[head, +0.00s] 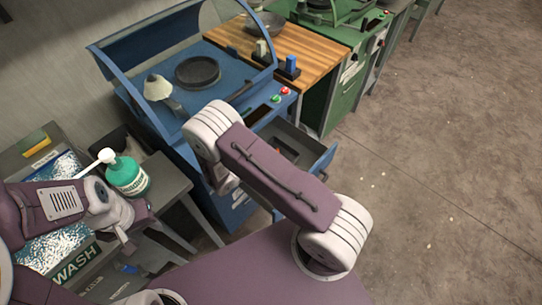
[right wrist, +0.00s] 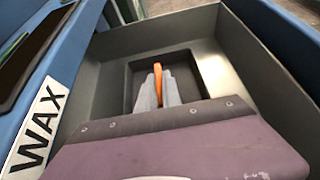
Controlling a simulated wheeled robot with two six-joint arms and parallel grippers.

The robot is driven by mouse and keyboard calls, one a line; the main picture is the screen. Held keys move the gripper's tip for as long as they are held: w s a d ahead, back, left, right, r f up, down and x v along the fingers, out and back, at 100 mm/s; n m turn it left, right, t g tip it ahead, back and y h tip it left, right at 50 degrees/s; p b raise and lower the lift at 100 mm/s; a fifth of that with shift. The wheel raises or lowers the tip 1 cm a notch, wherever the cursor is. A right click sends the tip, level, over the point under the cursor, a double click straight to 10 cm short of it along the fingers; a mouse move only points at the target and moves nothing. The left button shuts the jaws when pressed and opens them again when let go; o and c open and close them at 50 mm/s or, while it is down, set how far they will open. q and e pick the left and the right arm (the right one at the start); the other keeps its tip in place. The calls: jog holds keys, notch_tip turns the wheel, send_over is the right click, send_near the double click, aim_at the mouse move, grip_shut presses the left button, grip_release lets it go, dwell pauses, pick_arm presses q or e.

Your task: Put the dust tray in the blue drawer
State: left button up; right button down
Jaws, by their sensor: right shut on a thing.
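The blue drawer (right wrist: 112,48) is pulled open on the blue machine; it also shows in the head view (head: 321,167). Inside it is a dark square tray (right wrist: 139,70), seemingly the dust tray, with an upright orange piece (right wrist: 158,78) at its middle. My right gripper (right wrist: 158,88) is shut on this orange piece, with its fingers down inside the drawer. Whether the tray rests on the drawer floor is unclear. In the head view my right forearm hides that gripper. My left gripper (head: 126,243) hangs over the grey bench at left; its jaw gap is too small to judge.
The blue machine (head: 208,100) has a clear hood and a round dark disc. A wooden top (head: 300,48) and a green machine (head: 352,90) lie beyond. The floor at right is free.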

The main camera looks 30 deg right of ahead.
jog(key=shift+f, duration=0.15)
jog(key=c, duration=1.5)
grip_release()
